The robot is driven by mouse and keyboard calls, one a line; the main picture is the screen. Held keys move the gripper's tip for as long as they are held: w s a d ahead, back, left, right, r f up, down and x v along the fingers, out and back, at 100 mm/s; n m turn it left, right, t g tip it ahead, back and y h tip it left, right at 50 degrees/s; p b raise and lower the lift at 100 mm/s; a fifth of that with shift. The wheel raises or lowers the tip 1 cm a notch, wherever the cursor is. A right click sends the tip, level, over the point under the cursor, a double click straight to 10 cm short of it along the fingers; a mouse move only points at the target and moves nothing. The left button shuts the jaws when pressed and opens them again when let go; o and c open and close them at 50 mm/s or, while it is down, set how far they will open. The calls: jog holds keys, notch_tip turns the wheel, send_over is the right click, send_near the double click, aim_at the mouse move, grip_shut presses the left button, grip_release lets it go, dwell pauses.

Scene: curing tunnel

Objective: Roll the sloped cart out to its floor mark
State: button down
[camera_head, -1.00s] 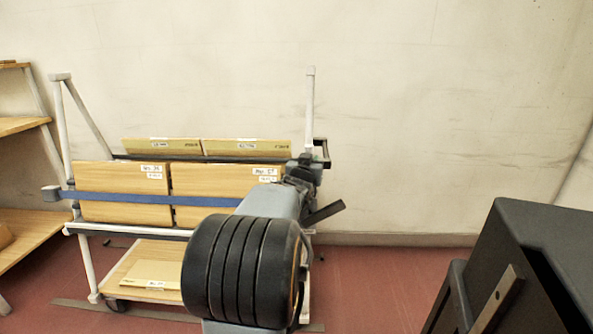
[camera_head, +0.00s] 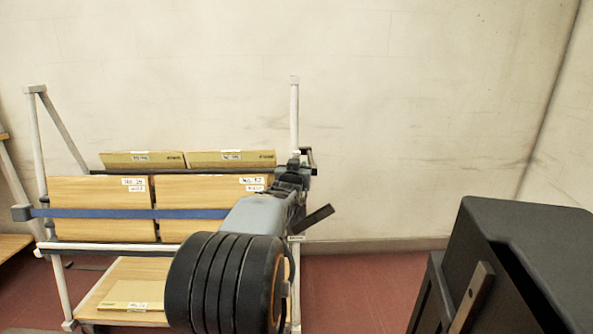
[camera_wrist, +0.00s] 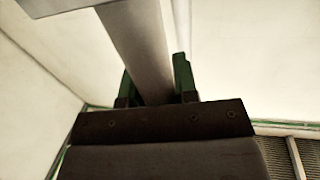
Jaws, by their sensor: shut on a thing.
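The sloped cart (camera_head: 110,247) fills the left of the head view. It has a pale frame, a tall upright post (camera_head: 294,110) at its right end and another at its left. Tilted wooden panels (camera_head: 100,192) with white labels rest on it behind a blue strap (camera_head: 110,214). My gripper (camera_head: 293,170) is at the right end of the cart, by the upright and a dark bracket. In the wrist view my gripper (camera_wrist: 158,85) is shut on a pale bar (camera_wrist: 140,45), which seems to be the cart's post. My arm hides the cart's lower right part.
A pale wall (camera_head: 430,130) stands close behind the cart, with a corner at the right. Red floor (camera_head: 350,285) is open to the right of the cart. A wooden shelf (camera_head: 12,247) shows at the far left edge.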

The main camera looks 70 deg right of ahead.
jog(key=shift+s, duration=0.2)
jog(key=c, duration=0.9)
grip_release()
jog(key=shift+s+d, duration=0.1)
jog(key=shift+s, duration=0.1)
jog(key=shift+w, duration=0.15)
jog(key=shift+s+a+p, duration=0.25)
jog(key=shift+a+p, duration=0.1)
jog(key=shift+a, duration=1.95)
jog(key=shift+s+a+p, duration=0.25)
jog(key=shift+a+p, duration=0.15)
jog(key=shift+a, duration=1.9)
jog(key=shift+s+a+p, duration=0.25)
jog(key=shift+a+p, duration=0.1)
jog(key=shift+a, duration=1.95)
jog(key=shift+r, duration=0.1)
